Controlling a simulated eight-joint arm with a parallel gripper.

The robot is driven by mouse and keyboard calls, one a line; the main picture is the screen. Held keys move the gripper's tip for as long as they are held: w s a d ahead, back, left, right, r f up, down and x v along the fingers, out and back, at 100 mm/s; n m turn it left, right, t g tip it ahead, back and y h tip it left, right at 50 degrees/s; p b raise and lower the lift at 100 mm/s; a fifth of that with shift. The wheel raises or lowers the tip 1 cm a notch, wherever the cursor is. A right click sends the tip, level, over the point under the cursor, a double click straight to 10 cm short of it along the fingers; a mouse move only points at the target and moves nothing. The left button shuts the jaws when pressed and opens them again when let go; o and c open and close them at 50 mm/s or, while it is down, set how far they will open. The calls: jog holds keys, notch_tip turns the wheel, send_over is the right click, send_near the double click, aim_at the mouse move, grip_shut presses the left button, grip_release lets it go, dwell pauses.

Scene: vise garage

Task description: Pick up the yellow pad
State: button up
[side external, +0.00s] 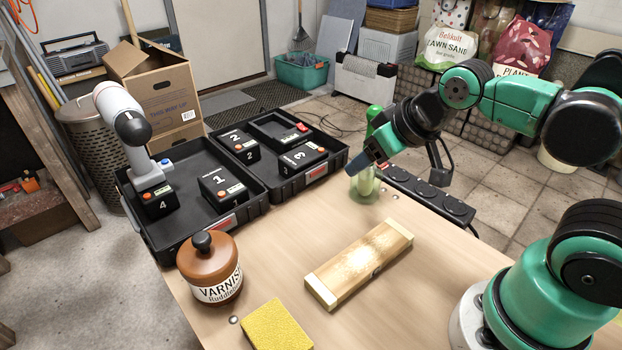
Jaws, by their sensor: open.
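The yellow pad (276,328) lies flat on the wooden table at the front, partly cut off by the picture's bottom edge. It looks like a rough sponge. My gripper (362,166) is well away from it, raised over the far right part of the table, with blue-grey fingers pointing down and left. It is open, and I see nothing held in it. A green bottle (364,184) stands behind or beside the fingers and is partly hidden by them; I cannot tell if they touch.
A brown varnish jar (210,268) stands left of the pad. A wooden box (360,262) lies right of it. An open black case (160,237) with numbered blocks and a white-and-black tool is at the back left. A black power strip (428,196) runs along the right edge. Bare table surrounds the pad.

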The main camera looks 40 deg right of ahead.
jog(key=o, duration=0.7)
jog(key=g, duration=0.7)
send_over(276, 333)
jog(key=shift+m, duration=0.3)
notch_tip(276, 333, down, 8)
jog(key=shift+r, duration=0.15)
jog(key=shift+f, duration=2.75)
